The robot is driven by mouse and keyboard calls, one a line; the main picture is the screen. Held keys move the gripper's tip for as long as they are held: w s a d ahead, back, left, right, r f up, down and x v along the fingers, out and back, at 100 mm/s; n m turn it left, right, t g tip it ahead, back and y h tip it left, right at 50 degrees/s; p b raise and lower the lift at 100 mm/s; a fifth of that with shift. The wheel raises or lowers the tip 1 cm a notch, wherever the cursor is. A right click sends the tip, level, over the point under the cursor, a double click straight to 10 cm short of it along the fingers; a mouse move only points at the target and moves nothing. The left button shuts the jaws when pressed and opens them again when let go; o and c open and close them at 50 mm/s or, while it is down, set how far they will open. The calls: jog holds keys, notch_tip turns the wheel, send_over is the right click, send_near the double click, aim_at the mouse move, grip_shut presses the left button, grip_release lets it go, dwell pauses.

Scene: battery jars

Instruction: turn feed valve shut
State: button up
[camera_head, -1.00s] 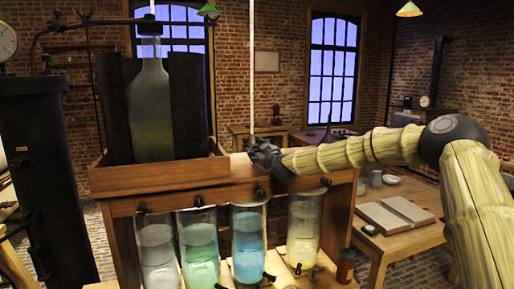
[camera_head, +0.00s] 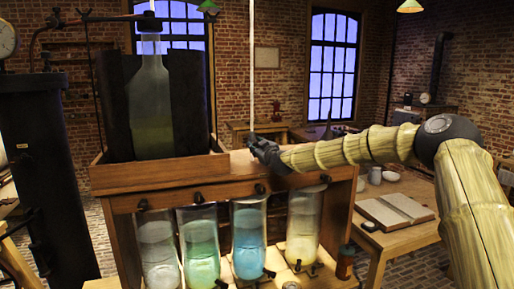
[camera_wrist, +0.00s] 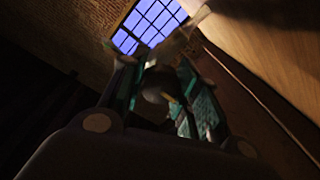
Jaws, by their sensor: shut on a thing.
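My gripper (camera_head: 252,140) is above the right part of the wooden cabinet top, at the lower end of a thin white vertical pipe (camera_head: 252,70). In the wrist view its two green-lined fingers are closed around a small dark piece (camera_wrist: 153,92), which I take to be the feed valve's handle. The fingers and the dim light hide most of this piece, so its angle cannot be told. In the head view the hand covers the valve.
Glass jars with pale (camera_head: 158,252), green (camera_head: 202,245), blue (camera_head: 249,242) and yellowish (camera_head: 303,225) contents stand below the cabinet's front rail, which carries small dark knobs. A large bottle (camera_head: 151,105) stands at left. A table with an open book (camera_head: 395,210) is at right.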

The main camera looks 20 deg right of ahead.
jog(key=shift+f+m+b, duration=0.25)
jog(key=shift+m+b, duration=0.25)
jog(key=shift+b, duration=1.35)
jog(key=shift+m+b, duration=0.8)
jog(key=shift+b, duration=0.4)
jog(key=m+b, duration=0.5)
jog(key=b, duration=0.2)
jog(key=shift+t, duration=0.3)
jog(key=m+b, duration=0.5)
jog(key=m, duration=0.1)
jog(key=shift+h, duration=0.4)
jog(key=shift+r+m+t+h+b, duration=0.1)
jog(key=shift+m+t+h+b, duration=0.1)
jog(key=shift+m+b, duration=0.9)
jog(key=shift+r+m+t+h+b, duration=0.15)
jog(key=shift+m+b, duration=0.45)
jog(key=shift+m, duration=0.9)
jog(key=o, duration=1)
jog(key=shift+d, duration=0.1)
jog(key=shift+o, duration=0.2)
jog(key=shift+s, duration=0.1)
